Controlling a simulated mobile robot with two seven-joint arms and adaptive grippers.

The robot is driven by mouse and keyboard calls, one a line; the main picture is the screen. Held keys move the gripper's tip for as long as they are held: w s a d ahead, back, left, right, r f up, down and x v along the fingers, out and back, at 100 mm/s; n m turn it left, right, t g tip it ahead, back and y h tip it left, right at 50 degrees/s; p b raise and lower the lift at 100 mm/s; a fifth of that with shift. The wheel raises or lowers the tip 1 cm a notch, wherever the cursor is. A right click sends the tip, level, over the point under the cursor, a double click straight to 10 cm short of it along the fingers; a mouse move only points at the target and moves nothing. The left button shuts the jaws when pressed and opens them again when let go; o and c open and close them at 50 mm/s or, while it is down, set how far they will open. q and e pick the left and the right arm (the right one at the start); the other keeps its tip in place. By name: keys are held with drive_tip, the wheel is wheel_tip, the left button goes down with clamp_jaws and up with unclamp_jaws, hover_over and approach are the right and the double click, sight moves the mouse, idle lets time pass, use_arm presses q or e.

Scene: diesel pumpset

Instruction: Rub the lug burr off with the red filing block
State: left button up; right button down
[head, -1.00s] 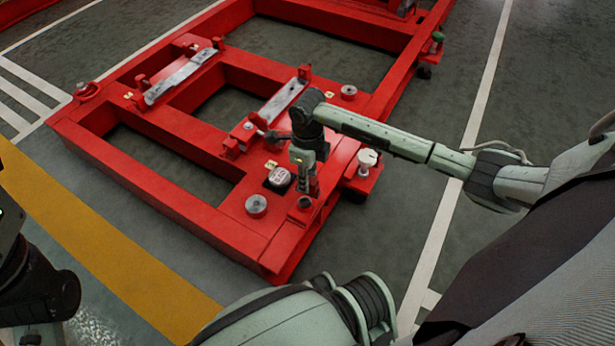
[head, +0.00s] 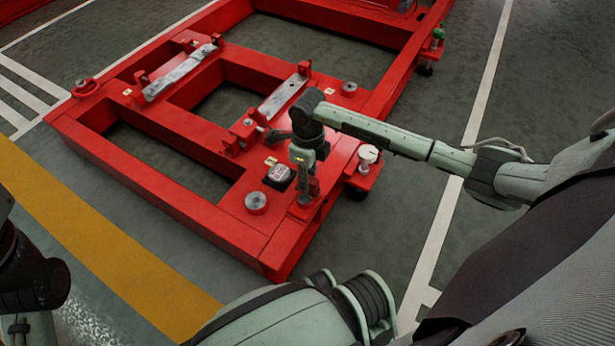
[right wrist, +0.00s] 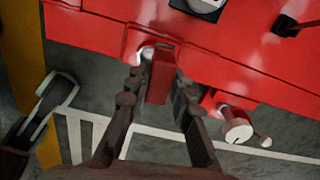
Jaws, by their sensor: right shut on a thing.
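My right gripper (head: 307,195) is at the near right corner of the red frame (head: 190,205), pointing down over the lug at its edge. In the right wrist view, the gripper (right wrist: 158,88) is shut on the red filing block (right wrist: 161,74), with one dark finger on each side. The block's far end is at the frame's edge, beside a red lug with a shiny bare-metal patch (right wrist: 146,53), which seems to be the burr. I cannot tell whether block and burr touch. The lug is largely hidden by my gripper in the head view. My left gripper's fingers do not show.
A black box with a white face (head: 279,176) and a round metal boss (head: 256,203) sit near the gripper. A white-topped knob (head: 368,156) stands on a bracket to the right. Long metal plates (head: 283,97) lie farther back. Grey floor surrounds the frame.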

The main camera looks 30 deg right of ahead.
drive_tip(key=shift+f+b, duration=0.75)
drive_tip(key=shift+f, duration=0.25)
idle(0.3)
drive_tip(key=shift+s+a+r+p, duration=0.15)
drive_tip(key=shift+a+p, duration=0.2)
drive_tip(key=shift+s+a, duration=0.4)
drive_tip(key=shift+a, duration=0.25)
drive_tip(key=shift+s+a+p, duration=0.3)
drive_tip(key=shift+a+p, duration=0.1)
drive_tip(key=shift+p, duration=0.15)
